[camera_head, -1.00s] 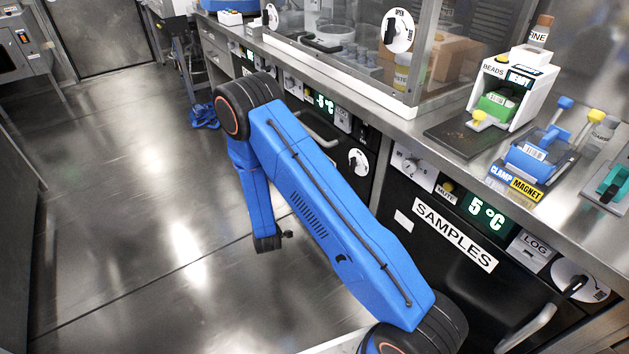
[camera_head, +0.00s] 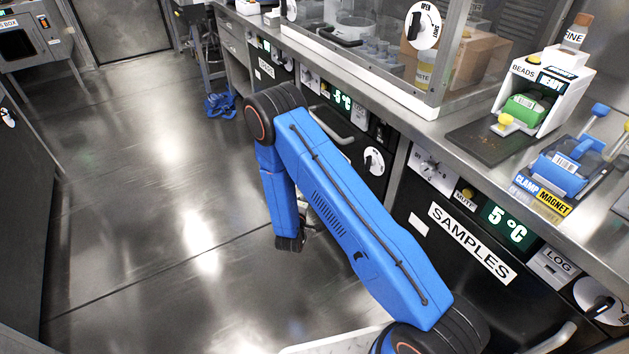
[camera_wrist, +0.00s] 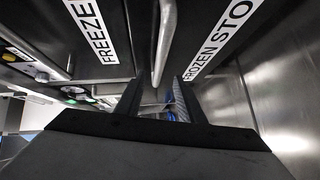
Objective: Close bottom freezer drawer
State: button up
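In the wrist view, a dark front labelled FROZEN STO... (camera_wrist: 222,38) is on the right, beside the floor. A front labelled FREEZE... (camera_wrist: 92,30) is on the left, below the control panel side. A metal bar handle (camera_wrist: 165,40) runs between the two labels. My gripper (camera_wrist: 155,100) is open, its two dark fingers apart near the handle's end; contact is unclear. In the head view, my gripper (camera_head: 300,238) hangs low beside the counter fronts, mostly hidden behind my wrist. My arm hides the lower fronts there, so how far the bottom drawer stands out is unclear.
The SAMPLES front (camera_head: 470,243) is right of my arm. Another bar handle (camera_head: 332,125) sits under a green temperature display (camera_head: 342,99). The steel counter (camera_head: 420,130) overhangs the fronts. Open floor (camera_head: 150,200) lies left. Blue items (camera_head: 220,106) lie on the floor farther back.

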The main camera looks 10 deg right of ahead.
jog(key=x, duration=1.1)
grip_shut()
